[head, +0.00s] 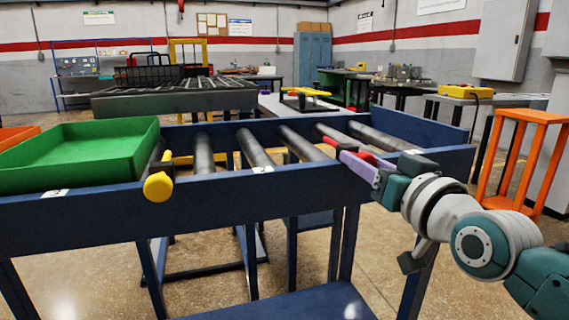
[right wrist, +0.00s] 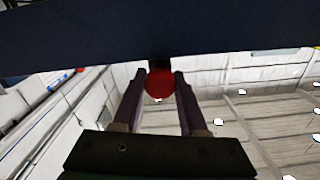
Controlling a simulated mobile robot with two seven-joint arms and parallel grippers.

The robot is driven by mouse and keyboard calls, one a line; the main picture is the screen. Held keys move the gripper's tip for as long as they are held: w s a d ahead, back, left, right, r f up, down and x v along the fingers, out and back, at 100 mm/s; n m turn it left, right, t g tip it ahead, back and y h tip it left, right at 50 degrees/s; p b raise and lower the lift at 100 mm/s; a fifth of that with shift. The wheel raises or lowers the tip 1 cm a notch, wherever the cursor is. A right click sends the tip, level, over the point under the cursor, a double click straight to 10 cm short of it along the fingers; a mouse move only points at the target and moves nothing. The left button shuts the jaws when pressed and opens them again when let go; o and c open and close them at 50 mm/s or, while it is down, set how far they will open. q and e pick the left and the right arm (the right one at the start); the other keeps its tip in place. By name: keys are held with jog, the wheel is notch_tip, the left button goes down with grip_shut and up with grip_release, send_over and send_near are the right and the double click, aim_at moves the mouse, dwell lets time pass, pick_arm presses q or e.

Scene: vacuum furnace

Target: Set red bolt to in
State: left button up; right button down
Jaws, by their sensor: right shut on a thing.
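The red bolt shows its round red end (right wrist: 160,84) in the right wrist view, between my two purple fingers, just below a dark blue beam (right wrist: 150,32). In the head view, red parts (head: 332,142) show beside the purple fingers at the right part of the blue roller frame (head: 225,193); the rest is hidden by my gripper. My right gripper (head: 347,152) is shut on the red bolt at the frame's near rail. How far in the bolt sits cannot be told. My left gripper is not in view.
A yellow bolt (head: 158,186) sticks out of the frame at the left, next to a green tray (head: 80,155). Bare rollers (head: 255,149) lie between it and my right gripper. An orange stand (head: 517,160) is at the far right. A dark grate table (head: 175,97) stands behind.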

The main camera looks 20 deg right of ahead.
jog(key=c, duration=0.9)
grip_release()
jog(key=shift+f, duration=0.2)
jog(key=o, duration=0.3)
jog(key=shift+w+r, duration=0.15)
jog(key=shift+w, duration=0.1)
jog(key=shift+o, duration=0.8)
jog(key=shift+s, duration=0.1)
jog(key=shift+s, duration=0.25)
jog(key=s+p, duration=0.2)
jog(key=s, duration=0.7)
jog(key=shift+s+a, duration=0.2)
jog(key=shift+a, duration=0.1)
